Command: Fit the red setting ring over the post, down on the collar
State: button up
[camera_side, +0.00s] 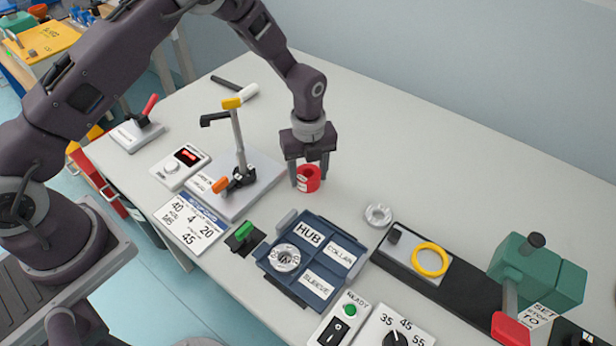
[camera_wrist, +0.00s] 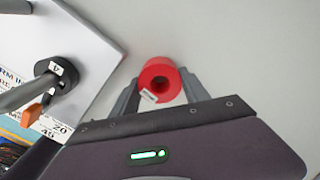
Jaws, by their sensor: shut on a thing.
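The red setting ring (camera_side: 308,181) is a short red cylinder with a hole and a small white label. My gripper (camera_side: 309,172) is shut on it, one finger on each side, over the bare table. I cannot tell whether the ring touches the table. The wrist view shows the ring (camera_wrist: 167,72) from above between the fingers of my gripper (camera_wrist: 162,86). The grey post (camera_side: 238,143) stands on a pale plate to the left of the ring, with a yellow part and a black arm at its top. At its foot is a dark collar (camera_side: 240,177), labelled in the wrist view (camera_wrist: 49,79).
An orange lever (camera_side: 220,185) sits beside the collar. A printed card (camera_side: 190,222) lies in front of the plate. A blue tray (camera_side: 312,291) with labelled compartments and a loose metal ring (camera_side: 378,215) are to the right. Table behind my gripper is clear.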

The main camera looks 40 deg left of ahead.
notch_tip(320, 180, up, 10)
notch_tip(320, 180, up, 8)
send_over(239, 151)
jog(key=shift+f, duration=2.95)
jog(key=shift+f, duration=4.05)
jog(key=o, duration=1.5)
